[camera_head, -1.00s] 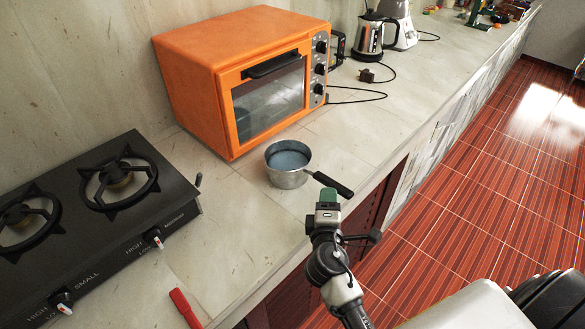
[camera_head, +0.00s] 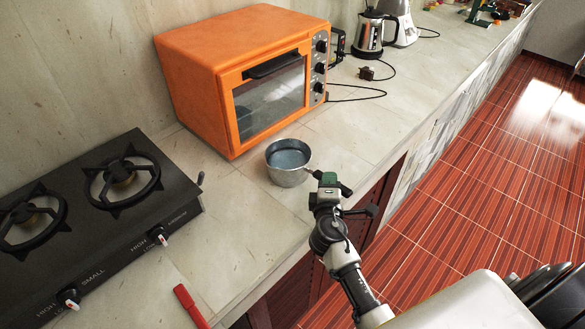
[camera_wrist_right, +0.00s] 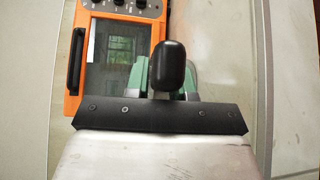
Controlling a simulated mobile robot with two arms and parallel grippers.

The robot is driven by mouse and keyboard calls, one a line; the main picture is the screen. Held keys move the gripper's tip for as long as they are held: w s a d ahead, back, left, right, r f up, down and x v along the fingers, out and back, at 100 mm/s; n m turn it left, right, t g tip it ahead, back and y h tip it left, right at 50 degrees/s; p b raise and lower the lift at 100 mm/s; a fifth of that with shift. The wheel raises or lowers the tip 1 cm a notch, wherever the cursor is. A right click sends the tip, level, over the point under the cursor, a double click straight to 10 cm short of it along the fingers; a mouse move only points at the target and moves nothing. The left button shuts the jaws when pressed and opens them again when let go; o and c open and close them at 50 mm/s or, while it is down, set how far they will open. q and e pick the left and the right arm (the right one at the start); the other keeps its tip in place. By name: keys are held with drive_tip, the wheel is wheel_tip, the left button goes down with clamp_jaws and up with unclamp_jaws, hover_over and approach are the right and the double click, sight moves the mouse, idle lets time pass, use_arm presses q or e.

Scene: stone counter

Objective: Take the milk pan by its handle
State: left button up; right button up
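In the right wrist view, the rounded black handle (camera_wrist_right: 171,66) lies between the green fingertips of the right gripper (camera_wrist_right: 165,80). The fingers look open, with a gap on the left side of the handle. My left gripper is not in view.
The orange oven (camera_head: 240,80) stands behind the pan. A black two-burner gas stove (camera_head: 95,240) is at left, and a red object (camera_head: 190,306) lies near the front edge. A kettle (camera_head: 372,35) stands farther back.

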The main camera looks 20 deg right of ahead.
clamp_jaws()
drive_tip(key=shift+r, duration=0.1)
drive_tip(key=shift+r, duration=0.1)
